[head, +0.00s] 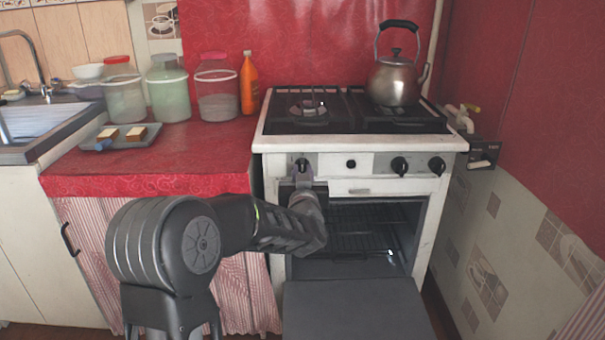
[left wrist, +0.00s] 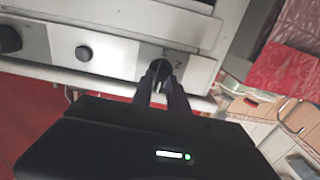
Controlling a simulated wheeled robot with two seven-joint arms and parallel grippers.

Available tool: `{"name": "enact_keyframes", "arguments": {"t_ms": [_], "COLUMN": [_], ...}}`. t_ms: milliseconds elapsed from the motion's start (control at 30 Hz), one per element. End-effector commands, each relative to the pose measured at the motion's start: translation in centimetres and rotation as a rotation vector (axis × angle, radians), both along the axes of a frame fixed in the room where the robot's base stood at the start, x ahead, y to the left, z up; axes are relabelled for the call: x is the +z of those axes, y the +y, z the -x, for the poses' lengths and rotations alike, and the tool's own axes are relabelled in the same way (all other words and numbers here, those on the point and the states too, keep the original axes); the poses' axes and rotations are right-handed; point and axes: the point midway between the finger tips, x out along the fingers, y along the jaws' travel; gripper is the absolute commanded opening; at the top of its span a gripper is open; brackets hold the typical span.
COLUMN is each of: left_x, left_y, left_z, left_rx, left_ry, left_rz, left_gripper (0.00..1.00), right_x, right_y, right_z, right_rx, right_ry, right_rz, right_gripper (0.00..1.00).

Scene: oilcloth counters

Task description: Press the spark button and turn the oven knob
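The oven knob (left wrist: 158,69) is the dark knob at the left end of the stove's front panel in the head view. My left gripper (head: 303,174) is at this knob. In the left wrist view its two dark fingers (left wrist: 160,82) lie on either side of the knob, closed in on it. The fingers cover part of the knob. The spark button (head: 351,163) is a small round black button just right of this knob; it also shows clear of the fingers in the left wrist view (left wrist: 83,53). My right gripper is not in view.
The oven door (head: 355,308) hangs open below the panel. Two burner knobs (head: 399,165) (head: 436,165) sit further right. A metal kettle (head: 394,80) stands on the cooktop. Jars (head: 168,92) and an orange bottle (head: 249,88) stand on the red counter (head: 190,155).

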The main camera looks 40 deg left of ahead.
Motion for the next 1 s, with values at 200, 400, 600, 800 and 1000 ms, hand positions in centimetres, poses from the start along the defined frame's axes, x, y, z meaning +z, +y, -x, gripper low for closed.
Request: {"name": "enact_keyframes", "arguments": {"t_ms": [200,400,600,800,1000], "left_x": [0.0,0.0,-0.01,-0.06,-0.19], "left_y": [-0.01,-0.02,-0.02,-0.01,0.0], "left_z": [0.01,0.01,0.01,0.02,0.02], "left_rx": [0.0,0.0,0.0,0.0,0.0], "left_ry": [0.0,0.0,0.0,-0.007,-0.038], "left_rz": [0.0,0.0,0.0,0.009,0.049], "left_gripper": [0.01,0.0,0.0,0.0,0.0], "right_x": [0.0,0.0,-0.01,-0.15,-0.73], "right_y": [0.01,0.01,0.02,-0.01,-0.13], "right_z": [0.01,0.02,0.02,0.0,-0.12], "right_rx": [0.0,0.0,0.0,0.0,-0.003], "right_ry": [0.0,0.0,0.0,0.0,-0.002], "right_rz": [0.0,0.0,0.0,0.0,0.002], "right_gripper": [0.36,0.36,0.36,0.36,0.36]}}
